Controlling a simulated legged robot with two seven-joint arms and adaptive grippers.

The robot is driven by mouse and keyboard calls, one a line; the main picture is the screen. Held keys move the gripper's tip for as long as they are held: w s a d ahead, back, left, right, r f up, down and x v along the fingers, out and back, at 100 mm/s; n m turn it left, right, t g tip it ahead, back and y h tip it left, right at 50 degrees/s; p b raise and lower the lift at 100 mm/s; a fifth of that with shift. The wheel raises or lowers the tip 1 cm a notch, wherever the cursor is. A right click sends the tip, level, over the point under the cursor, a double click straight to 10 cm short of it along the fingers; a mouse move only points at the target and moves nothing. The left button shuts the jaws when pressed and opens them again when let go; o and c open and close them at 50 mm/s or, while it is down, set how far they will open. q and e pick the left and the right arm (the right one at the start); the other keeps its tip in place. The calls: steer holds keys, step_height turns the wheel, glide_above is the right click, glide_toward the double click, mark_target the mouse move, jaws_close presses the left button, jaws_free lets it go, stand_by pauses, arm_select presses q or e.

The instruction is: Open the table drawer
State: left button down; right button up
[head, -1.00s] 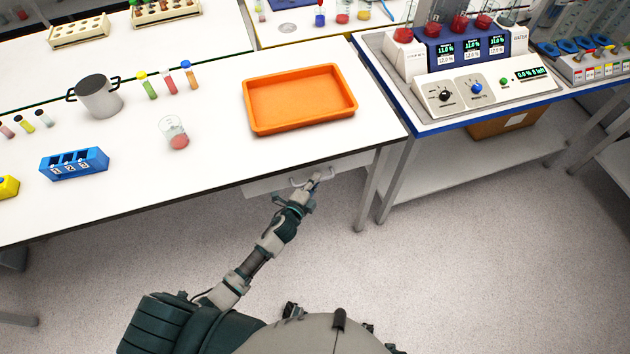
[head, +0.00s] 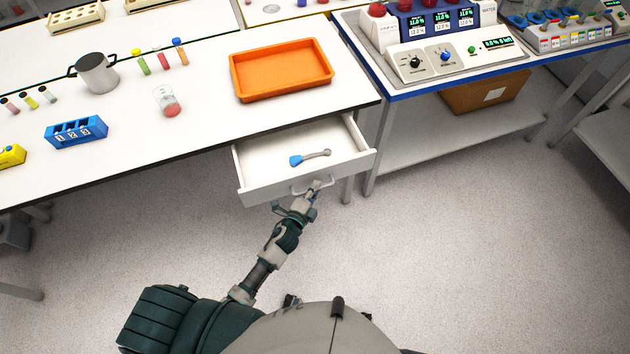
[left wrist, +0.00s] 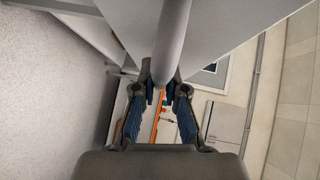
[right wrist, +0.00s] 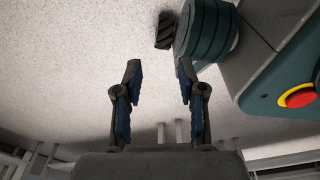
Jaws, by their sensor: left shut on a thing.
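The white table drawer (head: 258,190) is pulled well out from under the table in the head view, and its inside shows. A small tool with a blue end (head: 297,160) lies on the drawer floor. My left gripper (head: 313,190) is at the drawer's front and shut on the drawer handle (head: 299,191). In the left wrist view the handle bar (left wrist: 172,45) runs between the fingers of the left gripper (left wrist: 164,92). My right gripper (right wrist: 159,78) shows only in the right wrist view; its fingers are apart with nothing between them.
An orange tray (head: 281,92), a beaker (head: 167,101), a blue numbered rack (head: 76,133) and a grey pot (head: 96,73) stand on the table (head: 130,150). A second table with a control device (head: 450,58) stands at the right. The floor in front is clear.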

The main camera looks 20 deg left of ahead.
arm_select(q)
steer(key=s+d, duration=0.4)
steer(key=s, duration=0.4)
steer(key=shift+d+f, duration=0.35)
steer(key=shift+d, duration=0.05)
arm_select(e)
steer(key=shift+w+r, duration=0.25)
steer(key=shift+w, duration=0.15)
arm_select(q)
steer(key=c, duration=1.2)
jaws_free()
steer(key=shift+a+r, duration=0.1)
steer(key=shift+a, duration=0.05)
arm_select(e)
steer(key=shift+a, duration=0.15)
steer(key=shift+s+a+r, duration=0.1)
steer(key=shift+a, duration=0.05)
arm_select(q)
steer(key=v, duration=1.2)
